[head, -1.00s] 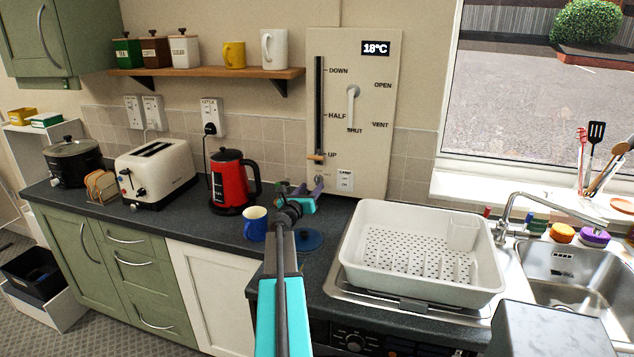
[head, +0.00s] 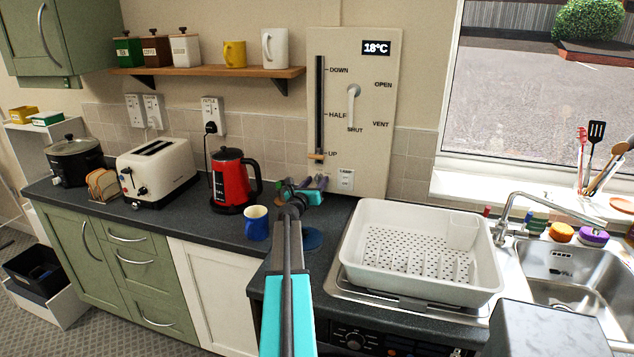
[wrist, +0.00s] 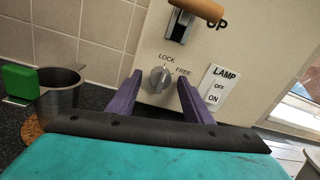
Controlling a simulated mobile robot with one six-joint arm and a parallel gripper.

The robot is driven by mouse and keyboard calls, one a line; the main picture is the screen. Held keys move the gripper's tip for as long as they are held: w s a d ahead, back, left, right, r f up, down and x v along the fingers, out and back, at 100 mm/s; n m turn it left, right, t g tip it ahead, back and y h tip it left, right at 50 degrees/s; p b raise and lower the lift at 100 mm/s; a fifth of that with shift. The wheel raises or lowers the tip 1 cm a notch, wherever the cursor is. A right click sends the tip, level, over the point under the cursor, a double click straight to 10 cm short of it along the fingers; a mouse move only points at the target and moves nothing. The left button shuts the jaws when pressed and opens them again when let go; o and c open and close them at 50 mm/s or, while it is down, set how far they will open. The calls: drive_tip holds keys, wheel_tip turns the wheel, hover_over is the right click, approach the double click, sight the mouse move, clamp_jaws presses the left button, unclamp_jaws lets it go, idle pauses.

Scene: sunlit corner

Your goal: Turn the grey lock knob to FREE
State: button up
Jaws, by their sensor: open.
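The grey lock knob (wrist: 160,79) is round with a raised grip bar and sits low on the cream wall panel (head: 370,160). In the wrist view LOCK is printed just above it and FREE to its upper right. Its bar looks roughly upright, towards LOCK. My gripper (wrist: 160,76) is open, with one purple finger on each side of the knob and a gap showing on both sides. In the head view my gripper (head: 314,183) is at the panel's lower left corner and hides the knob.
Above the knob is a slider with a wooden handle (wrist: 199,9) at UP. A LAMP switch (wrist: 217,90) is close right of the fingers. A metal cup (wrist: 60,90) and green block (wrist: 19,81) stand left. A blue mug (head: 257,224) and dish rack (head: 420,250) flank my arm.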

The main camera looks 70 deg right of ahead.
drive_tip(key=c, duration=1.1)
drive_tip(key=shift+o, duration=0.2)
drive_tip(key=shift+w+d+r, duration=0.1)
drive_tip(key=shift+d, duration=0.15)
drive_tip(key=shift+a, duration=0.15)
drive_tip(key=shift+a+f+m+b, duration=0.1)
drive_tip(key=shift+f+m+b, duration=0.2)
drive_tip(key=shift+b, duration=0.1)
drive_tip(key=m+b, duration=0.3)
drive_tip(key=shift+f, duration=0.1)
drive_tip(key=m+b, duration=0.4)
drive_tip(key=shift+m+y+b, duration=0.3)
drive_tip(key=shift+b, duration=0.1)
drive_tip(key=shift+r+m+b, duration=0.2)
drive_tip(key=shift+m+b, duration=1.3)
drive_tip(key=shift+m, duration=0.3)
